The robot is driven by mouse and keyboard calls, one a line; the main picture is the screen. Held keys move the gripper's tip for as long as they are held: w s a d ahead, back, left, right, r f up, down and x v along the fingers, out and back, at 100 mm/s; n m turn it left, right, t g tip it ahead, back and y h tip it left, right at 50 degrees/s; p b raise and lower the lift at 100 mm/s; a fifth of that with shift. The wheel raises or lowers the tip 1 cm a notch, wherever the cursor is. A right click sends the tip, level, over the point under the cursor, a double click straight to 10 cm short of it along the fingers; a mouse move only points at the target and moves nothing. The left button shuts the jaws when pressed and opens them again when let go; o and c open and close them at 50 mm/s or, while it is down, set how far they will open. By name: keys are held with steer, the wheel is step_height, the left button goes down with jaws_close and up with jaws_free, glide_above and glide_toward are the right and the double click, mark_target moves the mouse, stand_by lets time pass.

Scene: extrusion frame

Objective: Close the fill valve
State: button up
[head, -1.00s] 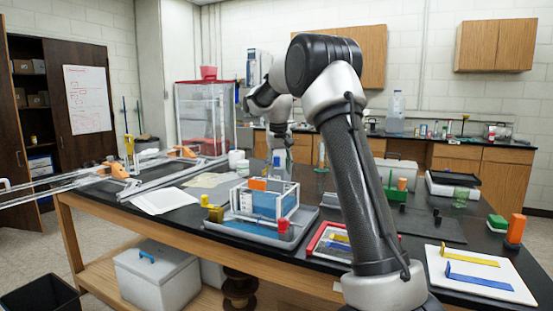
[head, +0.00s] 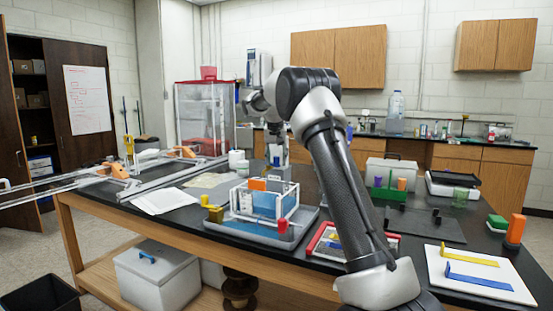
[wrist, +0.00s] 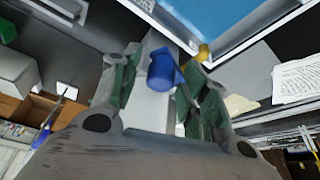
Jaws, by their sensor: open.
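A clear tank (head: 263,200) of blue liquid in a white frame stands in a grey tray (head: 235,228) on the black bench. A red knob (head: 283,226) is at its front and yellow parts (head: 210,206) are at its left. My gripper (head: 277,163) is above the tank's far side, pointing down. In the wrist view my gripper (wrist: 155,85) is open, with a blue cylindrical knob (wrist: 162,72) between its green-lined fingers. I cannot tell whether they touch it. The yellow part also shows behind it (wrist: 204,52). No label marks which knob is the fill valve.
A red-edged tray (head: 330,243) lies right of the tank. A white board with yellow and blue handles (head: 480,272) lies at the front right. White papers (head: 165,201) and metal extrusions (head: 150,178) lie to the left.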

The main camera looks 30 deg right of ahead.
jaws_close()
steer(key=shift+w+d+n+y, duration=0.15)
steer(key=shift+d+n+y, duration=0.35)
steer(key=shift+n, duration=0.6)
steer(key=shift+w+d+n+t+y, duration=0.15)
steer(key=shift+d+n+y, duration=0.1)
steer(key=shift+n, duration=0.45)
steer(key=shift+w+d+n+t+y, duration=0.15)
steer(key=shift+d+n+y, duration=0.1)
steer(key=shift+n, duration=0.45)
jaws_free()
steer(key=v, duration=1.2)
